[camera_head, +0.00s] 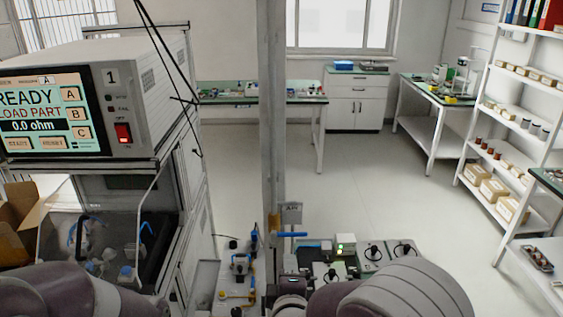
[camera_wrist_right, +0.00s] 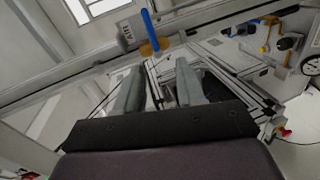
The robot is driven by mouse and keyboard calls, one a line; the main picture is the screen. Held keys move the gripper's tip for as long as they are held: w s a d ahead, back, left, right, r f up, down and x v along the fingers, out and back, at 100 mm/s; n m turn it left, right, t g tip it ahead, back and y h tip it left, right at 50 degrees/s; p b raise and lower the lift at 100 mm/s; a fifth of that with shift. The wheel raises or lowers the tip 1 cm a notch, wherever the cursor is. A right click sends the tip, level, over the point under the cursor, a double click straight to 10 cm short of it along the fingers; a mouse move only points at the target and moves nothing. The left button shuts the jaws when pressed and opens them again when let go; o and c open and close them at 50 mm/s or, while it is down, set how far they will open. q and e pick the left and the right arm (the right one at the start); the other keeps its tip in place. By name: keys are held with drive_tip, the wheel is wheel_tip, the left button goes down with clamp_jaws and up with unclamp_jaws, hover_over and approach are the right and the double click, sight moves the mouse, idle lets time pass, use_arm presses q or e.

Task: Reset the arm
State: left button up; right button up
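My right arm (camera_head: 400,292) comes in at the bottom of the head view, and its far end (camera_head: 291,285) is near the foot of the grey post. In the right wrist view my right gripper (camera_wrist_right: 159,84) has its two grey fingers apart, with nothing between the tips. My left arm (camera_head: 75,295) shows only as a rounded link at the lower left of the head view. Its gripper is out of sight.
A tester (camera_head: 95,105) reading "READY, LOAD PART, 0.0 ohm" stands on a cabinet at left. A grey post (camera_head: 272,120) rises mid-view. A blue-handled valve (camera_head: 292,234) and a green-lit box (camera_head: 345,243) are near my right arm. Shelves (camera_head: 510,120) stand right; the floor (camera_head: 375,190) beyond is clear.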

drive_tip(key=s+f+m+g+y, duration=0.2)
drive_tip(key=s+f+m+g, duration=0.7)
drive_tip(key=s+f+g, duration=0.15)
drive_tip(key=s+d+r+m+g+h+b, duration=0.1)
drive_tip(key=s+d+m, duration=0.2)
drive_tip(key=d, duration=0.5)
drive_tip(key=s+d+r+m+g+h+b, duration=0.1)
drive_tip(key=s+d+m, duration=0.3)
drive_tip(key=d, duration=0.4)
drive_tip(key=shift+s+m+g, duration=0.3)
drive_tip(key=shift+s+g, duration=0.05)
drive_tip(key=shift+g, duration=0.4)
drive_tip(key=shift+d+r, duration=0.1)
